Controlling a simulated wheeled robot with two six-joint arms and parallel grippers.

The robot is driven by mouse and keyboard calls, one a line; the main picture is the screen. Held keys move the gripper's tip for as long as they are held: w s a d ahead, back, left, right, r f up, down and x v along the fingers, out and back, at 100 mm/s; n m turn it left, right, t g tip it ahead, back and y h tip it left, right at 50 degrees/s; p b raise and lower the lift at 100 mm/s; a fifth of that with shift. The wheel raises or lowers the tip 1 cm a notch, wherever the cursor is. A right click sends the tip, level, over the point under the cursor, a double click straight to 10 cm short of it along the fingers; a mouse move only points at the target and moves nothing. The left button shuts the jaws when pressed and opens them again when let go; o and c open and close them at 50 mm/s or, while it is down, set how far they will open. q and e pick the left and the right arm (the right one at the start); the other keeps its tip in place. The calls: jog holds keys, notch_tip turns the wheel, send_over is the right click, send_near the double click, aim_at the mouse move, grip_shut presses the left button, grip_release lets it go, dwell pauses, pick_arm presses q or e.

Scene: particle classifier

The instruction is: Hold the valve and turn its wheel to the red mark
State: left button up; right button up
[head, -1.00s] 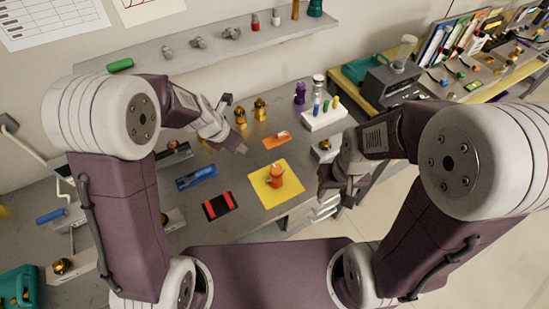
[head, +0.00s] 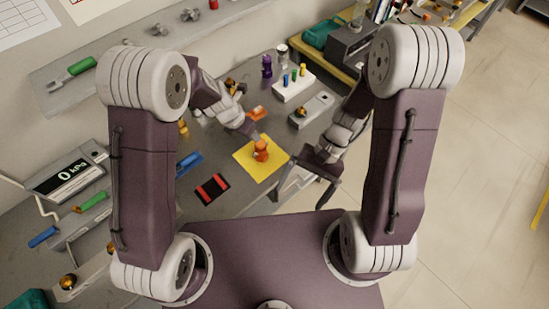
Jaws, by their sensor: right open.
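An orange valve (head: 261,151) stands upright on a yellow mat (head: 250,170) near the table's front edge. Its wheel and the red mark are too small to make out. My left gripper (head: 252,134) is just behind and left of the valve, its tips very close to it; I cannot tell whether they touch it or whether the jaws are open. My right gripper (head: 306,184) is open and empty, to the right of the valve and mat, by the table edge, apart from the valve.
A red and black item (head: 212,188) and a blue tool (head: 188,161) lie left of the mat. A white block with coloured pegs (head: 293,87) and a purple bottle (head: 267,67) stand behind. A display (head: 69,177) reads 0 kPa. Open floor (head: 450,190) lies to the right.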

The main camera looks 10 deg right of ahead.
aim_at(265, 153)
jog(key=w+a+f+m+t+y, duration=0.2)
jog(key=w+a+m+t+y, duration=0.55)
jog(key=w+m+y, duration=0.45)
jog(key=w+d+f+m+t+h, duration=0.1)
jog(key=w+f+m+t, duration=0.1)
jog(key=f, duration=0.3)
jog(key=w+d+f+m+t+h, duration=0.1)
jog(key=w+f+m+t+h, duration=0.1)
jog(key=f+m+t, duration=0.3)
jog(key=w+d+f+m+t+h, duration=0.1)
jog(key=w+f+m+t+h, duration=0.1)
jog(key=f, duration=0.4)
jog(key=shift+w+d+f+m+t, duration=0.3)
jog(key=shift+w+m+t, duration=0.1)
jog(key=shift+m+t, duration=0.4)
jog(key=x, duration=0.9)
jog(key=shift+w, duration=0.1)
jog(key=c, duration=2.1)
jog(key=shift+o, duration=0.2)
